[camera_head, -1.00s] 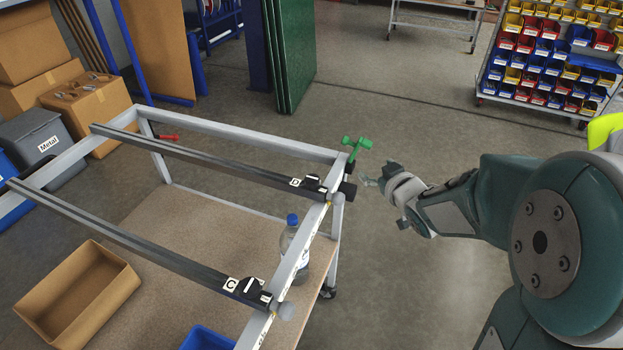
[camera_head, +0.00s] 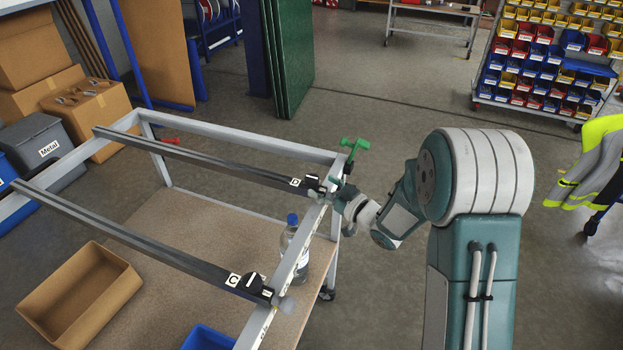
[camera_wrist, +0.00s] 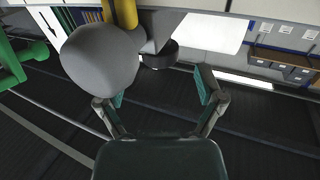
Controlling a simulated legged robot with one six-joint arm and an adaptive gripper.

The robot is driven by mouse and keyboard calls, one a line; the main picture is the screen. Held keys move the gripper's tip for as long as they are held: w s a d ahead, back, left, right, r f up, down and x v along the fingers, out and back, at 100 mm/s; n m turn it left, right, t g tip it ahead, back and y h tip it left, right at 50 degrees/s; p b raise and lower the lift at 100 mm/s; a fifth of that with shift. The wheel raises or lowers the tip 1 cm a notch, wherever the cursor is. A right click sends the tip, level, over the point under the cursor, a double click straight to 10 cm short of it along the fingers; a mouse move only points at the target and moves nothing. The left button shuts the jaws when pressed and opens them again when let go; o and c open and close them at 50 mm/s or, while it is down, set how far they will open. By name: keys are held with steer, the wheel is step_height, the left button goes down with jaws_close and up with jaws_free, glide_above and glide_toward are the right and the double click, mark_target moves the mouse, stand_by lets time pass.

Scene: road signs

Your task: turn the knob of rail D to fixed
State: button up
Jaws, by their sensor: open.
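Rail D (camera_head: 215,165) is a dark bar across the grey frame, with a white D label (camera_head: 295,182) near its right end. Black fittings (camera_head: 312,182) sit there; which part is the knob and its setting are too small to tell. My gripper (camera_head: 341,200) is at the frame's right side, beside that rail end and below a green clamp handle (camera_head: 354,147). In the wrist view my gripper (camera_wrist: 162,92) is open and empty. A dark rounded knob-like part (camera_wrist: 158,55) lies ahead between the fingers, apart from them. A grey ball (camera_wrist: 100,60) is close at left.
A bottle (camera_head: 291,240) stands on the lower shelf (camera_head: 200,235) under the frame. The green clamp (camera_wrist: 12,62) is at the left in the wrist view.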

mark_target(315, 184)
steer(key=x, duration=0.4)
steer(key=c, duration=1.1)
steer(key=shift+c, duration=0.2)
steer(key=shift+t, duration=0.3)
steer(key=shift+m+t+h, duration=1.2)
steer(key=shift+m+h, duration=0.3)
steer(key=shift+h, duration=0.3)
